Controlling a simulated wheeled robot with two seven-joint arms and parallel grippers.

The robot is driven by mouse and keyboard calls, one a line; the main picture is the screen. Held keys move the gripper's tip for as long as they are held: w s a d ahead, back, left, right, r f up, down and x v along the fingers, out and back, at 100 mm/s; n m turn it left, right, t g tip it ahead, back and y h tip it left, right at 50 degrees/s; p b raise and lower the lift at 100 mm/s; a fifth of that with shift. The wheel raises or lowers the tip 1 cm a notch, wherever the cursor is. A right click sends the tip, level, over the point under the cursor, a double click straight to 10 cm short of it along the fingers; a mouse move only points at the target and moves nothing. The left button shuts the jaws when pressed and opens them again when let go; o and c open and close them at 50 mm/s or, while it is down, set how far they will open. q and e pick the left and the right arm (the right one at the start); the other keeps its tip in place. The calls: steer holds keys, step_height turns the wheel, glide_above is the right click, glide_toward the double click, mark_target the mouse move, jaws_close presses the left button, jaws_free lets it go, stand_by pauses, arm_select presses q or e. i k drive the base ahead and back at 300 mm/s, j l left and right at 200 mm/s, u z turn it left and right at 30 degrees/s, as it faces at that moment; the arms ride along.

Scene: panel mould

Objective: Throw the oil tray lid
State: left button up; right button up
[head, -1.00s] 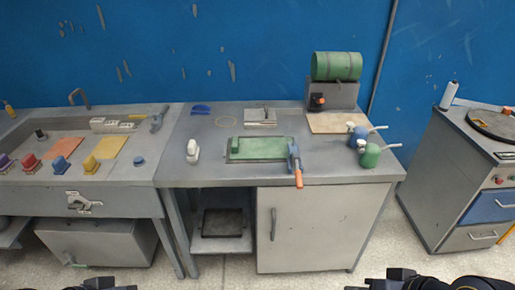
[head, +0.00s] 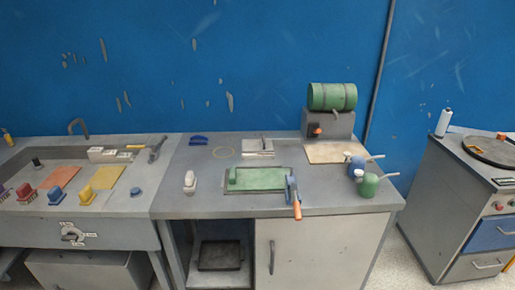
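A green rectangular plate (head: 258,179) lies in a grey frame on the middle bench, with a raised green block at its left end. It may be the oil tray lid, but I cannot tell for certain. A blue clamp-like handle with an orange grip (head: 296,205) stands at its right end, the grip hanging over the bench's front edge. A dark shallow tray (head: 220,255) sits on the open shelf below the bench. Neither of my grippers shows in the head view.
A green drum (head: 332,96) rests on a grey stand at the back. Blue and green oil cans (head: 368,188) stand at the bench's right. A white bottle (head: 190,183) stands left of the plate. A separate cabinet (head: 465,210) stands right.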

mark_target(258, 142)
steer(key=i+j, duration=0.3)
steer(key=i, duration=0.2)
steer(key=i+j, duration=0.35)
steer(key=i, duration=0.15)
steer(key=i+j+u, duration=0.1)
steer(key=i+j, duration=0.2)
steer(key=i, duration=0.2)
